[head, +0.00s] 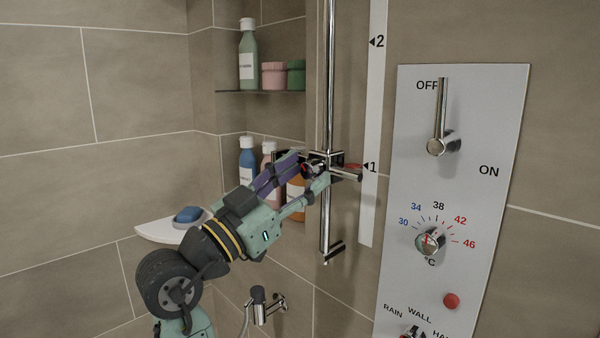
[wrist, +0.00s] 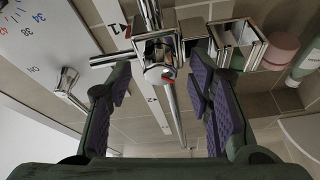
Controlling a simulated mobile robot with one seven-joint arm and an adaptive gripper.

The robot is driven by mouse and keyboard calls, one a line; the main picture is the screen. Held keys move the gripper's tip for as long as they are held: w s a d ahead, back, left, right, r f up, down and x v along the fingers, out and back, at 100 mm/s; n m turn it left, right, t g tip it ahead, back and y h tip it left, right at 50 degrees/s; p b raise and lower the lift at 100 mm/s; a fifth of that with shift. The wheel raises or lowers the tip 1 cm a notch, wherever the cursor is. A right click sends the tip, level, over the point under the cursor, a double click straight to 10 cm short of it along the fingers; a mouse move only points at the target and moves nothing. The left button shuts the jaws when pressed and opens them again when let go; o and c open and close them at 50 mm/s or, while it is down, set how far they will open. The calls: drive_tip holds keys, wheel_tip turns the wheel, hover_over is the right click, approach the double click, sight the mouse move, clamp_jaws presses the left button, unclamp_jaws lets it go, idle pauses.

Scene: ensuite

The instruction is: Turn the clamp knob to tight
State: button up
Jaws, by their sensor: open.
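The clamp (head: 326,162) is a chrome block on the vertical shower rail (head: 329,90), beside the "1" mark. Its round chrome knob (wrist: 160,75) faces my gripper in the wrist view, with a small red mark on its face. In the head view the knob (head: 308,170) is partly hidden by my fingers. My gripper (head: 303,174) is open at the clamp. In the wrist view the purple-padded fingers of my gripper (wrist: 161,74) stand on either side of the knob, with gaps showing. I cannot tell the knob's setting.
A white scale strip (head: 373,120) runs beside the rail. A control panel (head: 457,130) with a lever and temperature dial is at right. Shelves with bottles (head: 248,60) stand behind the rail. A soap dish (head: 165,232) is at left, and a wall fitting (head: 268,308) is below.

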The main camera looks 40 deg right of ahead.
clamp_jaws()
idle(0.6)
